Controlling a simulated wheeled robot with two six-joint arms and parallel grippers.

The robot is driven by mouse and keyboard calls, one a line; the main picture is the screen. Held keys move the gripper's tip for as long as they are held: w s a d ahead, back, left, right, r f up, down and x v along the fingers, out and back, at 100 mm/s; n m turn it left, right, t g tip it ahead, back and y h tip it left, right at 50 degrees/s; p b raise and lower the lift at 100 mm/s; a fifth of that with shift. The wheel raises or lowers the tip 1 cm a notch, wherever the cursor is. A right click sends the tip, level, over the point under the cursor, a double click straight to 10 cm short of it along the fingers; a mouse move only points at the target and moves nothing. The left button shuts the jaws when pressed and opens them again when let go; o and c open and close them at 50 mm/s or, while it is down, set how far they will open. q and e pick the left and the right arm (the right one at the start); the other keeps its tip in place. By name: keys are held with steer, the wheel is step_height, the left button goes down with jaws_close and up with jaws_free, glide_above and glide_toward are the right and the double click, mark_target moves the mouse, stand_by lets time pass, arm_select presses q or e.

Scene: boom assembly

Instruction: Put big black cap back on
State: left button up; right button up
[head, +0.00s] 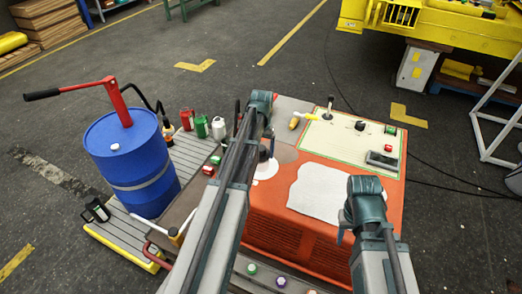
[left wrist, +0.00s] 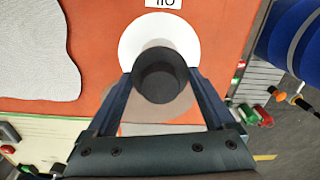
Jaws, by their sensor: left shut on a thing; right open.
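The big black cap (left wrist: 162,78) is held between the two fingers of my left gripper (left wrist: 161,72) in the left wrist view. A white round patch (left wrist: 143,28) on the orange machine top lies under and beyond the cap; the cap hides part of it. The gap between cap and surface is hard to judge. In the head view my left gripper (head: 266,140) is over the white patch (head: 266,169), and my arm hides much of it. My right gripper (head: 345,224) is open near the front right of the orange machine, its fingers mostly hidden.
The orange machine (head: 325,240) carries a white sheet (head: 318,190) and a control panel (head: 350,132) with a lever. A blue barrel (head: 125,150) with a red pump stands at left. Several bottles and cans stand on the grey slatted platform (head: 190,152).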

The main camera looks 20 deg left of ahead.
mark_target(261, 148)
arm_select(q)
steer(key=shift+f+b, duration=0.45)
steer(key=shift+f, duration=0.05)
stand_by(0.3)
steer(key=o, duration=1.2)
steer(key=shift+r, duration=0.1)
step_height(261, 148, up, 11)
steer(key=p, duration=1.1)
steer(key=s+d+m+y, duration=0.1)
steer(key=s+d+m, duration=0.4)
steer(key=s+d, duration=1.7)
steer(key=d, duration=0.3)
steer(key=shift+d+m, duration=0.2)
steer(key=shift+m, duration=0.1)
